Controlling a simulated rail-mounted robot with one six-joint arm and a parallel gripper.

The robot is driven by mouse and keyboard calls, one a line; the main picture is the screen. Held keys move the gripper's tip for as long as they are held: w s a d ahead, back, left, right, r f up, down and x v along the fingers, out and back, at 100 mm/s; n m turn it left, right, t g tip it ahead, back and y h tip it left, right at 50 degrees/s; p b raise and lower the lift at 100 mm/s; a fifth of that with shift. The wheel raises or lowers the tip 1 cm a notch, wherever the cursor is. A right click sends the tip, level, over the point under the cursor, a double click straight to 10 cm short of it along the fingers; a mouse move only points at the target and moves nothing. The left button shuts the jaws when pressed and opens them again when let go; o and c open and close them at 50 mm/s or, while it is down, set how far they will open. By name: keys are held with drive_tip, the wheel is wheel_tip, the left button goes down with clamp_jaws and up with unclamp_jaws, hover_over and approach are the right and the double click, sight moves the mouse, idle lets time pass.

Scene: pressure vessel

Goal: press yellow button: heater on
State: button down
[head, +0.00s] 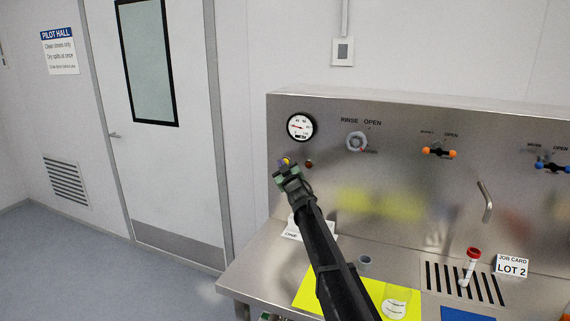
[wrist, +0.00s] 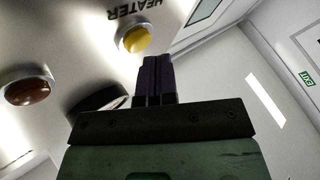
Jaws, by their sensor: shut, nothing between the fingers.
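The yellow button (wrist: 135,39) sits on the steel panel under the word HEATER in the wrist view. In the head view the yellow button (head: 287,160) shows just above my gripper, partly hidden by it. My gripper (wrist: 153,62) is shut and empty, its dark fingertips close to the button's lower right edge in the wrist view. I cannot tell whether the fingertips touch the button. My gripper (head: 285,164) is at the left end of the panel in the head view.
A dark red-brown button (wrist: 28,88) is beside the yellow one. A round gauge (head: 300,127) is above. A rinse valve (head: 356,141) and an orange-handled valve (head: 438,151) are to the right.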

drive_tip(key=shift+w+d, duration=0.2)
drive_tip(key=shift+w, duration=0.4)
idle(0.6)
drive_tip(key=shift+s, duration=0.15)
drive_tip(key=shift+s+a, duration=0.25)
drive_tip(key=shift+s, duration=0.45)
drive_tip(key=s, duration=0.1)
drive_tip(key=s+a, duration=0.1)
drive_tip(key=s, duration=0.2)
drive_tip(key=shift+s+a, duration=0.25)
drive_tip(key=shift+s, duration=0.1)
idle(0.4)
